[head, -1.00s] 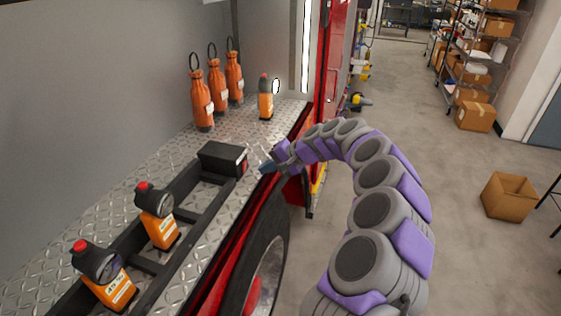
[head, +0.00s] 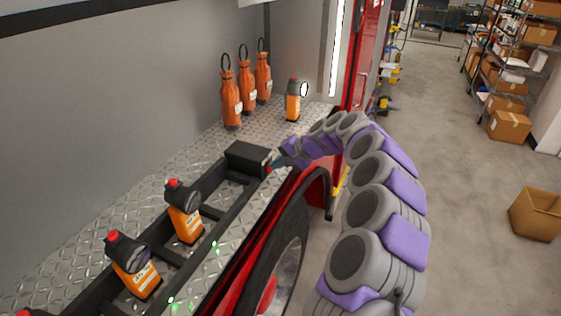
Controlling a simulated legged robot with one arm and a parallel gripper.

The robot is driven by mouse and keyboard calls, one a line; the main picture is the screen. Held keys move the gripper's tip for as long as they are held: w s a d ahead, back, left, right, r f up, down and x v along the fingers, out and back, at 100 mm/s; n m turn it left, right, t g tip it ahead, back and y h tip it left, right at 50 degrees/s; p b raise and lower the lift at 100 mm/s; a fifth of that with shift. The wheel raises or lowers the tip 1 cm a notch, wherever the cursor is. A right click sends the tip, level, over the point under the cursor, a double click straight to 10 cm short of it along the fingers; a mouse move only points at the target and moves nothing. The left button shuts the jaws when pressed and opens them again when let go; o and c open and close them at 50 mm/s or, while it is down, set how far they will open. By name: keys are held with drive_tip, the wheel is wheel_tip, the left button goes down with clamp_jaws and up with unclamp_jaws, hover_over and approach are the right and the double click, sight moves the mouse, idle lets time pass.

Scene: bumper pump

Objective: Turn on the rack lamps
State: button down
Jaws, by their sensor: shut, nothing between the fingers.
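Orange lamps with black heads and red tops stand in a black rack (head: 222,192) on the truck's metal deck. A black box (head: 246,157) sits at the rack's far end. My gripper (head: 274,163) is shut and empty at the box's right end; whether it touches cannot be told. Small green lights (head: 214,244) glow along the rack's front rail.
Another orange lamp (head: 293,107) with a pale round face stands apart on the deck. Several orange bottles (head: 231,106) with black loops stand by the back wall. The truck's wheel (head: 283,262) is below the deck edge. Open floor and a cardboard box (head: 537,214) lie right.

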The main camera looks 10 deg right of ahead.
drive_tip(key=shift+r, duration=0.1)
drive_tip(key=shift+r, duration=0.7)
